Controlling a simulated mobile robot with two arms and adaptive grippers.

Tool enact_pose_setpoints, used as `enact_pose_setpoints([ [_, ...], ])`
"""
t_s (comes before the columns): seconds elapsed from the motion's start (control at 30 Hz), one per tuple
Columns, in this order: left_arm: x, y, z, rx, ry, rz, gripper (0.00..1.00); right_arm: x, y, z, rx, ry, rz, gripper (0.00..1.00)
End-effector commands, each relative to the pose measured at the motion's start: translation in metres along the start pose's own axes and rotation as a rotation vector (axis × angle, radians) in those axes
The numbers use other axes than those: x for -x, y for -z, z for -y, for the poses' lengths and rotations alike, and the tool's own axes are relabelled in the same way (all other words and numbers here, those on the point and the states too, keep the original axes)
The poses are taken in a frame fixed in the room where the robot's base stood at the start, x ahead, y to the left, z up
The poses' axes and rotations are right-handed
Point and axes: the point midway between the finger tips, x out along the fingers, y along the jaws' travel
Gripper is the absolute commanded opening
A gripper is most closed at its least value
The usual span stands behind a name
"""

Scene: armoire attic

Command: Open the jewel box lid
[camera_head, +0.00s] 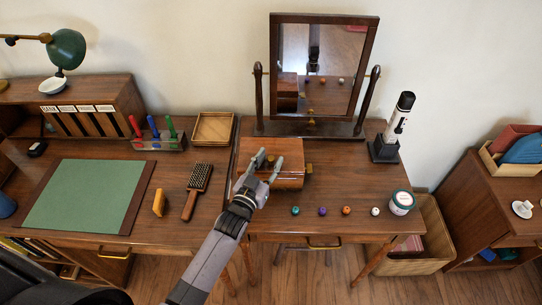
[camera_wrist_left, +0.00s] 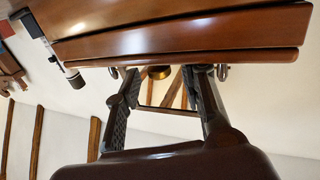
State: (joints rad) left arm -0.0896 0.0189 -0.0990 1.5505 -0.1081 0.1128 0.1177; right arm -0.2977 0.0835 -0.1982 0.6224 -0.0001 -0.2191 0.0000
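The jewel box (camera_head: 288,151) is a reddish-brown wooden box on the right-hand table, in front of the mirror. Its lid looks shut; a thin seam runs along its edge in the left wrist view (camera_wrist_left: 180,40). A small brass piece (camera_head: 309,168) shows at its right side, and a brass knob (camera_wrist_left: 160,72) shows beyond the box edge in the wrist view. My left gripper (camera_head: 268,164) is at the box's front left, its fingers apart. In the wrist view its fingertips (camera_wrist_left: 166,76) are close to the box edge; contact cannot be told. My right gripper is not in view.
A tilting mirror (camera_head: 322,75) stands behind the box. A black-and-white device (camera_head: 396,125) stands to its right. A brush (camera_head: 197,190) and green desk mat (camera_head: 88,195) lie left.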

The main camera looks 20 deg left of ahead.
Motion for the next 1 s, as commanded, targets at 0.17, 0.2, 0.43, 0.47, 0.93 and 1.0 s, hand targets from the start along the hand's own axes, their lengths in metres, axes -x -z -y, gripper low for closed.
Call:
enact_pose_setpoints([
  [0.17,-0.015,0.000,0.000,0.000,0.000,0.000,0.37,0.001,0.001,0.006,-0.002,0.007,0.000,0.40],
  [0.2,-0.016,0.000,0.000,0.000,0.000,0.001,0.37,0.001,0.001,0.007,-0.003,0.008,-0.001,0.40],
  [0.43,-0.017,-0.001,0.000,0.000,0.000,0.001,0.37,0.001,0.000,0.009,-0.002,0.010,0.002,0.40],
  [0.47,-0.017,0.000,0.000,0.000,0.000,0.001,0.37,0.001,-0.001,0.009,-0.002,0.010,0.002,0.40],
  [0.93,-0.017,0.000,0.000,0.000,0.000,0.001,0.07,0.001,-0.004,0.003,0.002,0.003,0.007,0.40],
  [1.0,-0.017,0.000,0.000,0.000,0.000,0.001,0.02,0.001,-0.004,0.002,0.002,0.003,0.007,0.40],
])
